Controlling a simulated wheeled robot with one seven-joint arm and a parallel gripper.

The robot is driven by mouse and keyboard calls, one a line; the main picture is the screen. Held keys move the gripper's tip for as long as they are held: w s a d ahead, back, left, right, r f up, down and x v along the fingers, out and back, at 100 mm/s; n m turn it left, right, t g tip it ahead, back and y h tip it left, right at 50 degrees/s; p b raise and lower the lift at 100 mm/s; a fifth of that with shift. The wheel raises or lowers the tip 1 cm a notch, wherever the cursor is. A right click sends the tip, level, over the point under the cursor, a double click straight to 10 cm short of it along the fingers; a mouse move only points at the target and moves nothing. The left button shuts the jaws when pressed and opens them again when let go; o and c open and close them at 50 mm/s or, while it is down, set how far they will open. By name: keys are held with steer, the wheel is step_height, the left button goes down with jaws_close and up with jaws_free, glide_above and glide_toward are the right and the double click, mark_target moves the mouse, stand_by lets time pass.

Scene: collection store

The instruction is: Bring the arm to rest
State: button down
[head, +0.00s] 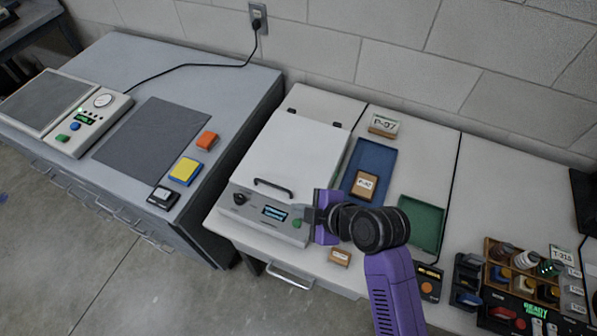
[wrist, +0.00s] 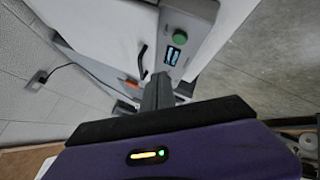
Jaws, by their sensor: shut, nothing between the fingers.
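My purple arm reaches up from the lower right in the head view. My gripper (head: 308,214) is shut and empty, with its fingertips close to the green button (head: 297,223) on the front panel of a white-lidded machine (head: 290,153). I cannot tell whether the tips touch the panel. In the wrist view my gripper (wrist: 160,84) shows as dark shut fingers pointing at the panel, with the green button (wrist: 181,40) and the lit display beyond them. The machine's lid is down.
A blue tray (head: 381,158) with a labelled block and a green tray (head: 427,213) lie right of the machine. A small labelled block (head: 339,257) sits near the front edge. A compartment rack (head: 497,250) stands at right. A grey cabinet (head: 222,92) with a scale is at left.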

steer(key=shift+w+r+m, duration=0.2)
steer(key=shift+w+m, duration=0.1)
steer(key=shift+m, duration=0.2)
steer(key=w+d+r+m+t, duration=0.2)
steer(key=w+r+m+t, duration=0.2)
steer(key=r, duration=0.1)
steer(key=s+d+r+m+t+h, duration=0.2)
steer(key=s+d+m+t, duration=0.25)
steer(key=d+m, duration=0.2)
steer(key=s+d+m+h+b, duration=0.1)
steer(key=s+d, duration=0.3)
steer(key=s, duration=0.6)
steer(key=s+d+r+m+h+b, duration=0.1)
steer(key=s+d+m, duration=0.3)
steer(key=s, duration=0.6)
steer(key=s+d+r+m+h+b, duration=0.1)
steer(key=s+d, duration=0.4)
steer(key=s, duration=0.6)
steer(key=shift+m+t+h+b, duration=0.35)
steer(key=shift+m+h+b, duration=0.55)
steer(key=shift+h, duration=0.2)
steer(key=shift+d, duration=0.1)
stand_by(0.7)
